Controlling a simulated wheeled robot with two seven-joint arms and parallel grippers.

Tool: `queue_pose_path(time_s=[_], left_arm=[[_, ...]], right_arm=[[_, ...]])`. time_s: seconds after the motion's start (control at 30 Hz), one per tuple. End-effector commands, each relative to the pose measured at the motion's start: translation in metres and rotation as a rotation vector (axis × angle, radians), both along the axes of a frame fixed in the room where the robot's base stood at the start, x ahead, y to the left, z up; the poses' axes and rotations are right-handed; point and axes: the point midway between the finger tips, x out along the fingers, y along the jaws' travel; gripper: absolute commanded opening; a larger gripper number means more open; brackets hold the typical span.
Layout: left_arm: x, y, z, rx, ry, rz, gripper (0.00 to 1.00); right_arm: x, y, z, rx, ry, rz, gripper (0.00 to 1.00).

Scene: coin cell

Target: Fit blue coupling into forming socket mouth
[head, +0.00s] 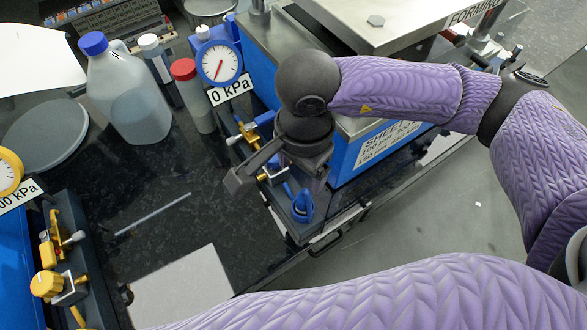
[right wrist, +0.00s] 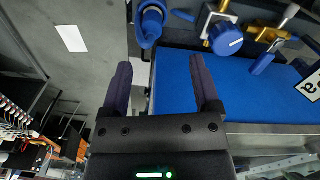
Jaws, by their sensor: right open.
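A blue coupling-like piece (head: 300,203) stands at the front corner of the blue forming unit (head: 345,165). In the right wrist view a blue looped piece (right wrist: 151,24) shows beyond the fingertips, left of a blue knob (right wrist: 226,38); it appears to be the same piece. My right gripper (head: 278,178) is over that corner, near the piece. Its two dark fingers (right wrist: 161,68) are apart with nothing between them. I cannot make out the forming socket mouth clearly; the wrist and gripper cover part of the fittings. My left gripper is out of view.
A gauge (head: 219,63) reading 0 kPa and brass valves (head: 249,133) stand beside the unit. Bottles (head: 125,90) are behind left. A second blue unit with yellow fittings (head: 47,284) is at left.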

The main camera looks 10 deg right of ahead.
Motion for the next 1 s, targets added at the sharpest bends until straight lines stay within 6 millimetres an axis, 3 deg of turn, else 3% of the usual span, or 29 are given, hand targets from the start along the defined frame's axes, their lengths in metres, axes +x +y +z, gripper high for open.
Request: queue_pose_path(time_s=[0.3,0.5,0.77,1.0], left_arm=[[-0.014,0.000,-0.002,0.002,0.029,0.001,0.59],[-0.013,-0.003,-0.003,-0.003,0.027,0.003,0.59],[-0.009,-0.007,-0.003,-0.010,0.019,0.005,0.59],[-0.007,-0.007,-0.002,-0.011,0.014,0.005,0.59]], right_arm=[[-0.001,-0.004,-0.053,-0.019,-0.001,-0.001,0.79],[-0.004,-0.004,-0.092,-0.015,-0.002,-0.001,0.79],[-0.004,-0.004,-0.097,-0.014,-0.004,0.001,0.79],[-0.004,-0.004,-0.097,-0.014,-0.003,0.000,0.31]])
